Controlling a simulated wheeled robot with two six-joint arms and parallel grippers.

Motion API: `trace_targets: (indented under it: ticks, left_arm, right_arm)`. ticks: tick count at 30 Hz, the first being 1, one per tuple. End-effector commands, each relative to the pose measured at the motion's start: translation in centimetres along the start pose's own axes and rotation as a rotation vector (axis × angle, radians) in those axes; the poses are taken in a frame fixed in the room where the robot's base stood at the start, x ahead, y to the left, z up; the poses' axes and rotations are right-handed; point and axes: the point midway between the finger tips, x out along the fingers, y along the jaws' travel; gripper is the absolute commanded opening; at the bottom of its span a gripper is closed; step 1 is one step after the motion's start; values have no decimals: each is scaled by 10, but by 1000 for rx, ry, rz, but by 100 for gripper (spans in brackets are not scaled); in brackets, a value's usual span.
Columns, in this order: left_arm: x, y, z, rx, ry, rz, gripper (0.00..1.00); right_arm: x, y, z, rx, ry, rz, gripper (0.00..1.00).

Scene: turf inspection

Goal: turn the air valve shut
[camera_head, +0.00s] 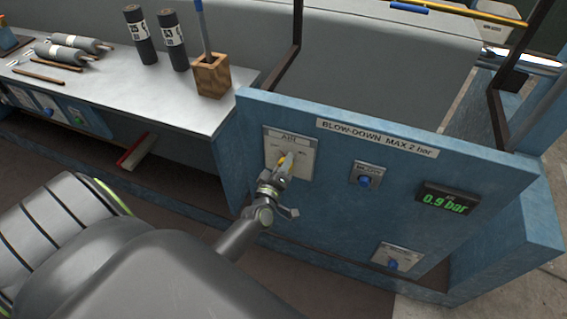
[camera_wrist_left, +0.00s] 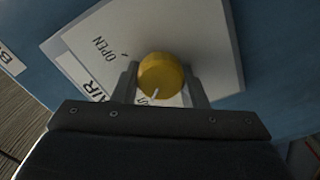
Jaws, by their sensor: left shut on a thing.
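The air valve is a round yellow knob (camera_wrist_left: 161,76) on a pale plate marked AIR (camera_head: 302,153). The plate is on the blue front panel (camera_head: 335,200). In the left wrist view the word OPEN is readable on the plate, and the knob's white pointer line points down and slightly left, towards lettering partly hidden by the knob and gripper. My left gripper (camera_head: 281,165) is shut on the knob, with one finger on each side of it, as the left wrist view (camera_wrist_left: 162,88) shows. My right gripper is not in view.
A green display (camera_head: 446,200) reads 0.9 bar. A blue button (camera_head: 365,181) sits right of the valve, and another (camera_head: 392,264) lower down. A label (camera_head: 377,138) reads BLOW-DOWN MAX 2 bar. The bench (camera_head: 125,88) at left holds dark cylinders and a wooden block (camera_head: 211,76).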

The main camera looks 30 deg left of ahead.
Motion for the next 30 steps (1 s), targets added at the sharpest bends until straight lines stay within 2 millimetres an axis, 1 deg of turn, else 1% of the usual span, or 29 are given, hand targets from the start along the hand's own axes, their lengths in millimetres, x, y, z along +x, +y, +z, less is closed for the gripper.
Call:
trace_targets:
  ticks: [3,10,24,25,29,30]
  left_arm:
    - [0,1,1,-51,-1,2,16]
    - [0,1,1,-106,-1,2,16]
    - [1,2,1,-119,-1,3,16]
    - [1,2,1,-119,-1,3,43]
    - [1,2,1,-117,-1,3,60]
    - [1,2,1,-116,-1,2,61]
  right_arm:
    - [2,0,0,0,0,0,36]
    - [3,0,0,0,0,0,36]
    - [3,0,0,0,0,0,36]
    - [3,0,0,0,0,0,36]
    - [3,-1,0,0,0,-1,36]
    - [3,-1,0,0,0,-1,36]
